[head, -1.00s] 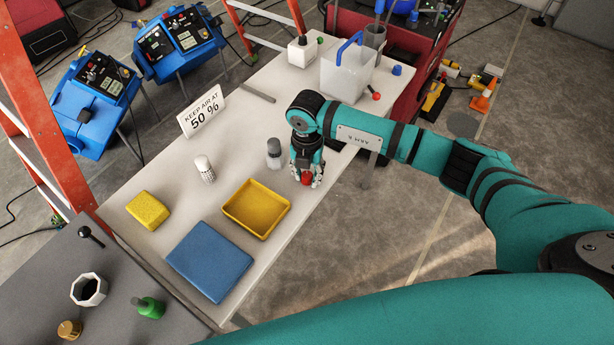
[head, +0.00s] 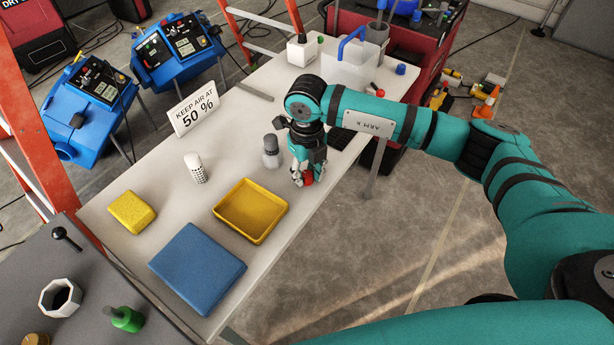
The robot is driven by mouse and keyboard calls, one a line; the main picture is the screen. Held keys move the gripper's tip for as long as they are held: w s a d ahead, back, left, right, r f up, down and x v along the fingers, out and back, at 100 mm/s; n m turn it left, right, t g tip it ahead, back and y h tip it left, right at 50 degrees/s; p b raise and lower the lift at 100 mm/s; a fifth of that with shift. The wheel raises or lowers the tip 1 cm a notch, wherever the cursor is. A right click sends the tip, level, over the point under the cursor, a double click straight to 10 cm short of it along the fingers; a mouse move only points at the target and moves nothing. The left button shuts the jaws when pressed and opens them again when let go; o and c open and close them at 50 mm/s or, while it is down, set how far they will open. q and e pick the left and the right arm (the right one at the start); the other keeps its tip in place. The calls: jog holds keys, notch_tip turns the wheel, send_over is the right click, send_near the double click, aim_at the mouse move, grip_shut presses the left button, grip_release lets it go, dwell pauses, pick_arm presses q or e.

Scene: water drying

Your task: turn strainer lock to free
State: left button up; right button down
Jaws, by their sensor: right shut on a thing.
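My right gripper (head: 304,181) points down over the right edge of the white table and is shut on a small red part (head: 306,176). Its fingers cover most of the red part, so its shape and any lock position are hidden. Just left of the gripper stands a grey-capped bottle (head: 271,158), upright. A white cylinder with dark holes (head: 195,168) stands further left. I cannot tell which part is the strainer lock. My left gripper is not in view.
The white table (head: 150,248) also holds a yellow tray (head: 226,226), a blue pad (head: 197,270), a yellow sponge (head: 132,211), a "KEEP AIR AT 50 %" sign (head: 193,107) and a clear container (head: 350,68) at the back. An orange ladder (head: 40,135) stands at left.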

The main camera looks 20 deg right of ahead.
aim_at(307, 174)
jog(key=shift+n+b, duration=0.3)
jog(key=shift+n, duration=0.2)
jog(key=shift+r, duration=0.1)
jog(key=c, duration=1)
grip_release()
notch_tip(307, 174, up, 12)
